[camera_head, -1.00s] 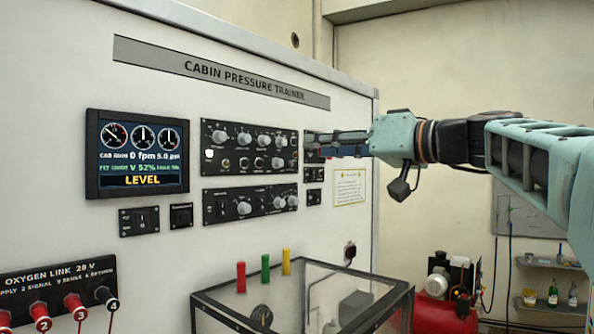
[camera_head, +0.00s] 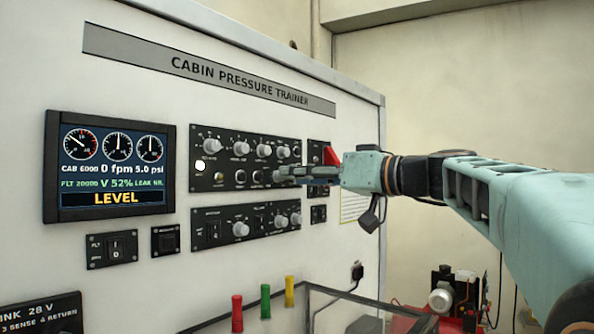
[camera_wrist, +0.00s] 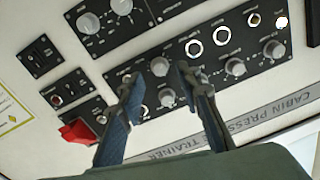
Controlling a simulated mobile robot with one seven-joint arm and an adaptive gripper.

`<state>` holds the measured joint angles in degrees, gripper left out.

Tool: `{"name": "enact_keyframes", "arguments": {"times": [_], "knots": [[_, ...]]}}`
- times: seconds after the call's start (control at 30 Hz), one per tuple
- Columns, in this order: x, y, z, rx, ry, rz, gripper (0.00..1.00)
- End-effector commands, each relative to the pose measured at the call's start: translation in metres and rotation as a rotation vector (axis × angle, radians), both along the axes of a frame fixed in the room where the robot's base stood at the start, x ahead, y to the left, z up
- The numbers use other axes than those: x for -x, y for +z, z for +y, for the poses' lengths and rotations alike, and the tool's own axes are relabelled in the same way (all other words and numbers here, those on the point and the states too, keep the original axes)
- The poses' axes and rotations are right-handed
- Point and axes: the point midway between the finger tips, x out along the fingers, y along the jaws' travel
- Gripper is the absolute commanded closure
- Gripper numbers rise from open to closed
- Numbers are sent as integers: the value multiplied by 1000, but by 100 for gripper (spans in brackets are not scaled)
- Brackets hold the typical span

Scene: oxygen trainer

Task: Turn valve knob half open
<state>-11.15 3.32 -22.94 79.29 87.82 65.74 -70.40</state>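The upper black control panel (camera_head: 205,142) on the white trainer carries several grey knobs. Which one is the valve knob cannot be told; its labels are too small to read. My gripper (camera_head: 283,174) reaches from the right, its fingertips at the lower right of this panel. In the wrist view my gripper (camera_wrist: 157,78) is open, its two dark fingers apart and empty. Between them in the picture show a grey knob (camera_wrist: 160,66) near the tips and another knob (camera_wrist: 168,98) further down; contact cannot be told. The display (camera_head: 110,165) reads LEVEL and V 52%.
A lower knob panel (camera_head: 212,233) sits below. A red switch cover (camera_head: 331,155) is close above my fingers; it also shows in the wrist view (camera_wrist: 77,130). A clear, dark-edged box with red (camera_head: 237,312), green and yellow posts stands below.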

Motion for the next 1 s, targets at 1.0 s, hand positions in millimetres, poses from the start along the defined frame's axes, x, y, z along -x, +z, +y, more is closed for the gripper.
{"name": "enact_keyframes", "arguments": {"times": [1.0], "knots": [[-16,0,22,-1,0,1,100]]}}
